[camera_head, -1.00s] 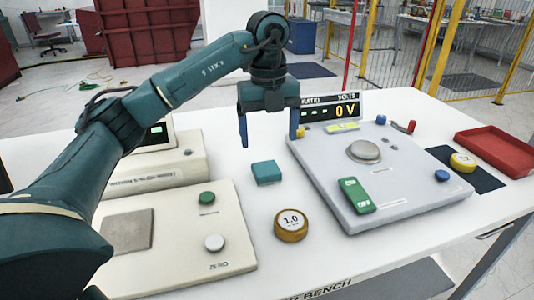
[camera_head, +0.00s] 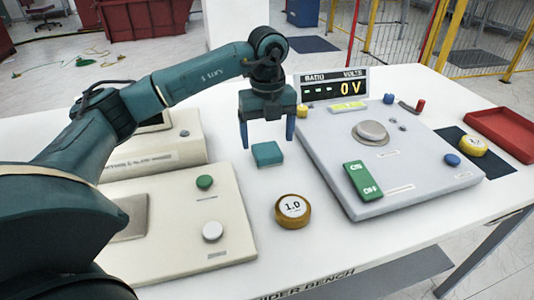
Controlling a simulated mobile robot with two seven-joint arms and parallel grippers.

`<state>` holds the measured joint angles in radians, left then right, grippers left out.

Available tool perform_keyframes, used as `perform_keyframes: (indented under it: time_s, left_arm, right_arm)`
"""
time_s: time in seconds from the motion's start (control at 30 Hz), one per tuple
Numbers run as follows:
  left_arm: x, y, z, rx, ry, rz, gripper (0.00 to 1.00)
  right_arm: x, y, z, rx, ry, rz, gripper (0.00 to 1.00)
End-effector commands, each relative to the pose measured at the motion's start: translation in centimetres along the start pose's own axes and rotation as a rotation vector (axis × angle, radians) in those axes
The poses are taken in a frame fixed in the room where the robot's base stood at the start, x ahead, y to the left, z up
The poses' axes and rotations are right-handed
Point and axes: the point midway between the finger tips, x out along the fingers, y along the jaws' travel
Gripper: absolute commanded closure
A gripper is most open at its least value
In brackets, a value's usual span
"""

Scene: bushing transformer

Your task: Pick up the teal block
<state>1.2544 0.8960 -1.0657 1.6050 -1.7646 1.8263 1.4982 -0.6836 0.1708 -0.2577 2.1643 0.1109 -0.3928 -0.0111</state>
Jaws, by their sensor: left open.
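The teal block (camera_head: 267,154) lies on the white bench, between the cream device on the left and the grey panel on the right. My left gripper (camera_head: 267,146) points down with its two blue fingers spread apart. In the picture the fingertips lie at the block's far side, one toward each side of it, and nothing is between them. I cannot tell the exact height of the fingertips over the bench. The block's top and near side are in plain view. My right gripper is out of view.
A yellow 1.0 weight (camera_head: 293,211) stands on the bench nearer than the block. The grey panel (camera_head: 420,185) with buttons and a volt display (camera_head: 335,86) is at the right. The cream device (camera_head: 180,240) is at the left. A red tray (camera_head: 503,133) lies far right.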

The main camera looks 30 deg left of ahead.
Motion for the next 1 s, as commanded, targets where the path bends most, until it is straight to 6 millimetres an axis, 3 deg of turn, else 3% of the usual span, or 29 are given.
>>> perform_keyframes:
  time_s: [0.23,0.53,1.0]
  left_arm:
    - [3.6,0.2,0.1,-0.001,0.002,0.003,0.18]
    - [4.3,0.1,0.1,0.0,0.0,0.001,0.18]
    - [4.2,0.1,0.1,0.0,0.0,0.001,0.56]
  right_arm:
    - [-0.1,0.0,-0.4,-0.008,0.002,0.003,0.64]
    - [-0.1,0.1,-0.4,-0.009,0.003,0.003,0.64]
    - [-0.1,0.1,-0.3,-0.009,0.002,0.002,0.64]
